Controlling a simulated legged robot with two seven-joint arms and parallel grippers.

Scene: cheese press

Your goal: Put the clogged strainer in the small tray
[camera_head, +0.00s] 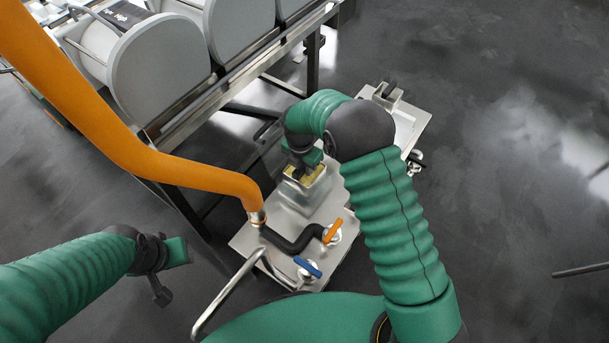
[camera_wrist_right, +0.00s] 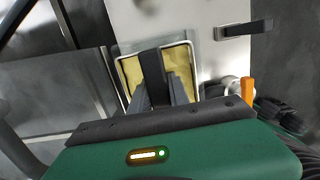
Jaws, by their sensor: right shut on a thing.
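The clogged strainer (camera_head: 318,178) shows as a small metal-rimmed basket filled with a yellow mass, at the upper part of a metal cart. It also shows in the right wrist view (camera_wrist_right: 132,76), with a dark bar across its middle. My right gripper (camera_head: 302,165) reaches down onto it from above. In the wrist view the fingers (camera_wrist_right: 163,92) are shut on the dark bar. Whether the strainer is lifted clear of its metal housing I cannot tell. A shallow, light tray-like part (camera_head: 405,122) at the cart's far end may be the small tray; my arm hides part of it. My left gripper (camera_head: 165,262) hangs empty at lower left, jaws unclear.
The metal cart (camera_head: 262,245) carries an orange-handled valve (camera_head: 333,231), a blue-handled valve (camera_head: 308,267) and a bent rail (camera_head: 222,300). A thick orange hose (camera_head: 175,172) crosses at left. Dark floor at right is mostly clear.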

